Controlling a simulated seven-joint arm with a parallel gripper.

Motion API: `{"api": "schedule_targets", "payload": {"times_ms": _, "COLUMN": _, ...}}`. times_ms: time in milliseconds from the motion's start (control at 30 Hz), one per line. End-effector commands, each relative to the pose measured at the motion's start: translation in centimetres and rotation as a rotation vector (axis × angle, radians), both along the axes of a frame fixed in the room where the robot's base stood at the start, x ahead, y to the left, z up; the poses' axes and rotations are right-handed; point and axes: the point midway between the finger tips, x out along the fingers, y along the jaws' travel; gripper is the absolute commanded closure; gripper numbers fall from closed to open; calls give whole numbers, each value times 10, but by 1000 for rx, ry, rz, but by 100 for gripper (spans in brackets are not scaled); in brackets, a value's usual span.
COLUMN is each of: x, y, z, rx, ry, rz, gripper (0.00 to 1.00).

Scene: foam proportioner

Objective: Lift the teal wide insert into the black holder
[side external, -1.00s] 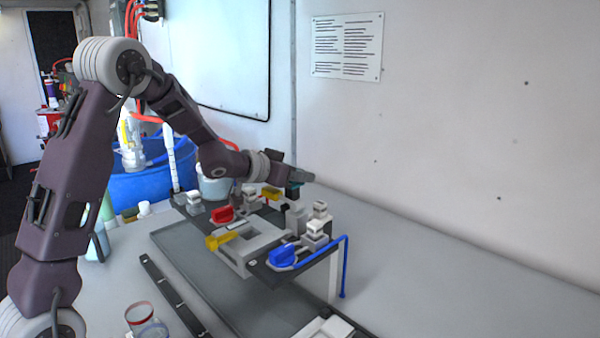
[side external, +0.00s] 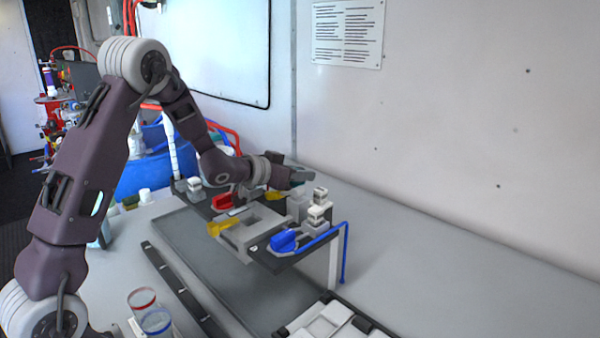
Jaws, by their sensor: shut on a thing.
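My gripper (side external: 302,176) is at the back right of the raised fixture, above its pale blocks. It is shut, and a small teal piece (side external: 297,184) shows at its fingers; this appears to be the teal wide insert, mostly hidden by the fingers. I cannot make out the black holder clearly. The fixture has a dark plate (side external: 268,257), and the spot right under my gripper is partly hidden by the hand and the blocks.
Clear cups (side external: 155,320) stand at front left. The right bench is clear.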

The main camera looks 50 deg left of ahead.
Motion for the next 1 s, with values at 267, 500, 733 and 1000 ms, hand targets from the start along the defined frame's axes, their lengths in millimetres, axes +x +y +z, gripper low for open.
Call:
{"api": "schedule_targets", "payload": {"times_ms": 267, "x": -7, "y": -3, "z": -24, "rx": -15, "ry": 58, "rz": 1, "gripper": 100}}
{"api": "schedule_targets", "payload": {"times_ms": 500, "x": -7, "y": -5, "z": -24, "rx": -15, "ry": 58, "rz": -3, "gripper": 53}}
{"api": "schedule_targets", "payload": {"times_ms": 733, "x": -7, "y": -6, "z": -24, "rx": -16, "ry": 59, "rz": -4, "gripper": 41}}
{"api": "schedule_targets", "payload": {"times_ms": 1000, "x": -7, "y": -6, "z": -24, "rx": -17, "ry": 59, "rz": -5, "gripper": 35}}
